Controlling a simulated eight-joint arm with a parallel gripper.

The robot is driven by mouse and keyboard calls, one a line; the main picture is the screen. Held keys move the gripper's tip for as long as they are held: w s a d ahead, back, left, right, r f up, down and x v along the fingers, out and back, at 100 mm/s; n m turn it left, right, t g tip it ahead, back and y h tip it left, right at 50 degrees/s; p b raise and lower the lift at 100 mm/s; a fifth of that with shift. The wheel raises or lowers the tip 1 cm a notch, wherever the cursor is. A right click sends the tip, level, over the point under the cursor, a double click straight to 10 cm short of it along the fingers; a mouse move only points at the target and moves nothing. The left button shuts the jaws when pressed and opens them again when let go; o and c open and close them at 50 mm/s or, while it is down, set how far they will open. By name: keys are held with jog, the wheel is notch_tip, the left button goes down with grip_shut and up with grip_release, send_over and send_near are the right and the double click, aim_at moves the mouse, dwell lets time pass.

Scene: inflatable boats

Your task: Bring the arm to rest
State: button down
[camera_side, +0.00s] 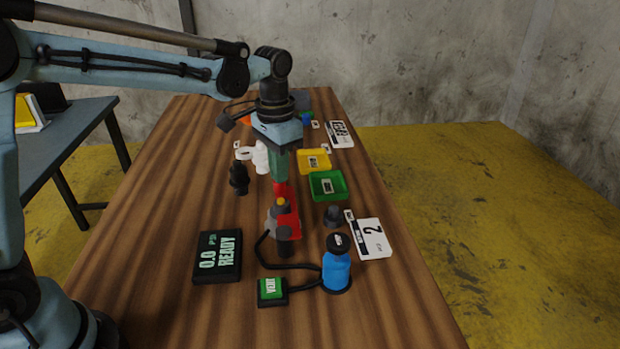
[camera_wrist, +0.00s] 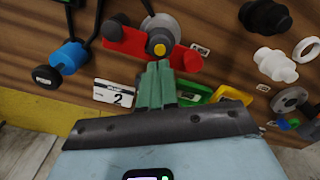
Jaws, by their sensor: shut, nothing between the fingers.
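My gripper (camera_side: 281,180) points straight down over the middle of the table, its green fingers closed together and empty. In the side view the fingertips line up with the top of a red and grey fitting with a yellow knob (camera_side: 284,220); I cannot tell whether they touch it. In the wrist view the closed gripper fingers (camera_wrist: 159,66) show in front of the red bar (camera_wrist: 122,41) of that fitting. Part of the bar and body is hidden behind the fingers.
A display (camera_side: 218,257) reads 0.0 READY. A green VENT button (camera_side: 271,289) and blue canister (camera_side: 336,270) stand at the front. Green (camera_side: 327,197) and yellow (camera_side: 325,166) trays are right of my gripper; black (camera_side: 239,178) and white (camera_side: 261,157) fittings are left. The left tabletop is clear.

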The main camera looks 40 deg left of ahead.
jog(key=s+a+n+t, duration=0.1)
jog(key=s+t, duration=0.2)
jog(key=s, duration=0.4)
jog(key=s+a+r+n+t, duration=0.1)
jog(key=s+a+n+t, duration=0.1)
jog(key=s+t, duration=0.2)
jog(key=shift+s+a+r, duration=0.3)
jog(key=shift+s, duration=1.3)
